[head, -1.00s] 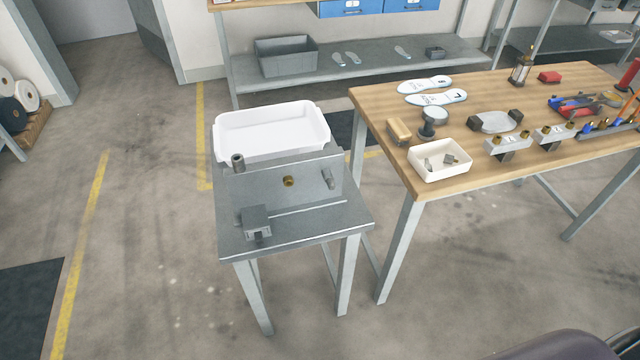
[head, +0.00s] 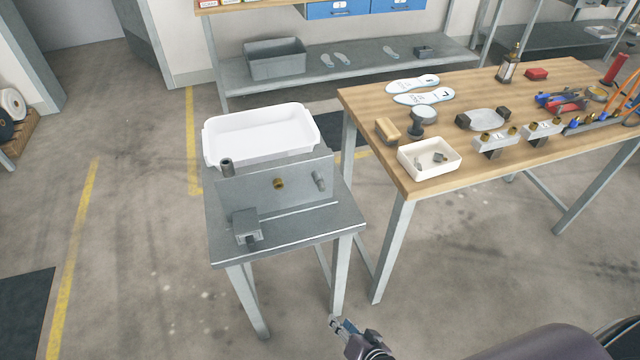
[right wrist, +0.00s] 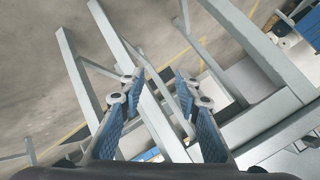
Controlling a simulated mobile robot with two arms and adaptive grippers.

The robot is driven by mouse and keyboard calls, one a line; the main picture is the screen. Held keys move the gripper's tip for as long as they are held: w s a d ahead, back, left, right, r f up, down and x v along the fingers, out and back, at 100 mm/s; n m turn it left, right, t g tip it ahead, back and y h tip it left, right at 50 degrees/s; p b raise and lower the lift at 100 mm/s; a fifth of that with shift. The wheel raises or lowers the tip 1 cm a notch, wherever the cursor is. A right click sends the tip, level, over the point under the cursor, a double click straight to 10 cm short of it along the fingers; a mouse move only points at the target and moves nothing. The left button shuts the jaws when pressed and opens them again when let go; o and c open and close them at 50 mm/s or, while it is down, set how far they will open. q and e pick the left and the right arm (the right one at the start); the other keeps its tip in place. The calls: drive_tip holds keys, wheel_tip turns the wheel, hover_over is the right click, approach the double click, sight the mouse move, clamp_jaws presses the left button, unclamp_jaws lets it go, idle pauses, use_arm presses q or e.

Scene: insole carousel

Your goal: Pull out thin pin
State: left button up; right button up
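A grey metal stand (head: 290,226) at the left carries an upright plate (head: 255,190). A brass round piece (head: 278,183) sits in the plate's middle, and a grey pin-like cylinder (head: 319,180) is at its right side. A dark grey upright tube (head: 227,167) stands at the plate's left end. A grey block (head: 246,224) sits at the front left of the stand. I cannot tell which piece is the thin pin. My right gripper (head: 341,326) is low, in front of the stand and apart from it. In the right wrist view, its fingers (right wrist: 157,88) are apart and empty. My left gripper is not in view.
A white tub (head: 312,127) is behind the plate. A wooden workbench (head: 420,187) to the right holds a white tray (head: 458,147), two insoles (head: 421,97) and several tools. A shelf with a grey bin (head: 276,72) is behind. The floor left of the stand is clear.

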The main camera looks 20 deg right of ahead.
drive_tip(key=w+r+m+t, duration=0.25)
drive_tip(key=w+r, duration=0.25)
drive_tip(key=r, duration=0.3)
drive_tip(key=w+r+m+t, duration=0.2)
drive_tip(key=w+r+m, duration=0.15)
drive_tip(key=r, duration=0.55)
drive_tip(key=m+t+h, duration=0.2)
drive_tip(key=m+t, duration=0.2)
drive_tip(key=m, duration=0.1)
approach(323, 190)
drive_tip(key=shift+w+d+r+g, duration=0.1)
drive_tip(key=shift+r+g, duration=0.15)
drive_tip(key=shift+w, duration=4.55)
drive_tip(key=shift+c, duration=0.4)
clamp_jaws()
